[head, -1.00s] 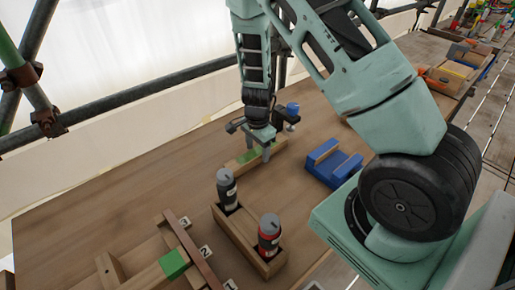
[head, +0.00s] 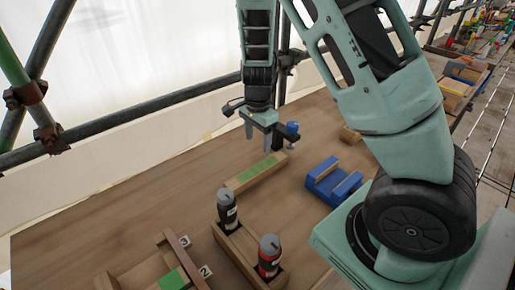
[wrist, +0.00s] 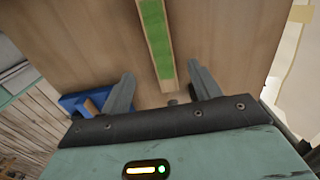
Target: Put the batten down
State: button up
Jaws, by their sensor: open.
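The batten (head: 255,174) is a wooden strip with a green top patch, lying flat on the wooden table behind the bottle holder. It also shows in the wrist view (wrist: 156,40), running up from between the fingers. My gripper (head: 258,143) is open and empty above the batten, with a visible gap between fingertips and batten. In the wrist view my gripper (wrist: 163,85) has its two fingers spread to either side of the batten's near end.
A wooden holder (head: 236,256) carries a black bottle (head: 227,210) and a red-and-black bottle (head: 269,257). A blue cradle (head: 330,183) stands right of the batten. A numbered wooden rack (head: 186,258) is at the front. The table's left part is clear. Scaffold tubes (head: 120,107) run behind.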

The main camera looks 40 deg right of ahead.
jog(key=s+a+r+n+y, duration=0.1)
jog(key=s+a+r+n, duration=0.4)
jog(key=a, duration=0.4)
jog(key=s+a+r+n+y, duration=0.1)
jog(key=s+a+r+n, duration=0.2)
jog(key=s+a+n, duration=0.5)
jog(key=s+a+r+n+h, duration=0.1)
jog(key=s+a+r+n, duration=0.4)
jog(key=s+n, duration=0.6)
jog(key=shift+s+a+n, duration=0.15)
jog(key=shift+a+n, duration=0.55)
jog(key=shift+a, duration=0.55)
